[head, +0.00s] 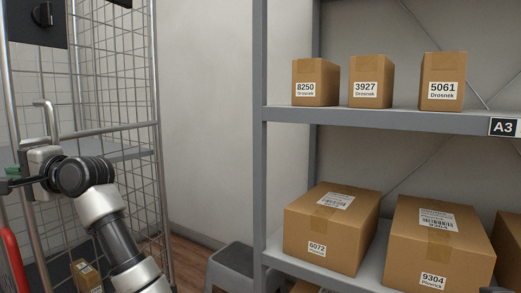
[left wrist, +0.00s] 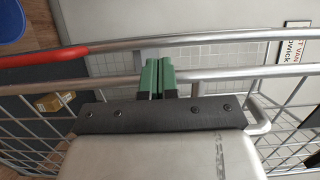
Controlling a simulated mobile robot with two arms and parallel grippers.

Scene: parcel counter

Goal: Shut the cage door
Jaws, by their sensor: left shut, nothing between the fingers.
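The wire-mesh cage (head: 112,60) stands at the left of the head view, with steel tube posts and a grey shelf inside. A red-sleeved tube (head: 14,262) shows at the lower left edge; it also shows in the left wrist view (left wrist: 45,56). I cannot tell for sure which tube belongs to the cage door or how far it stands open. My left gripper (head: 10,174) is at the left edge, in front of the cage. In the left wrist view its green fingers (left wrist: 157,78) are shut and empty, close over the steel tubes; contact is unclear. My right gripper is not seen.
A parcel (head: 86,275) lies low in the cage. A grey shelf rack (head: 259,150) with several labelled cartons fills the right side. A grey stool (head: 232,262) stands between cage and rack. A little wooden floor (head: 192,258) is free there.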

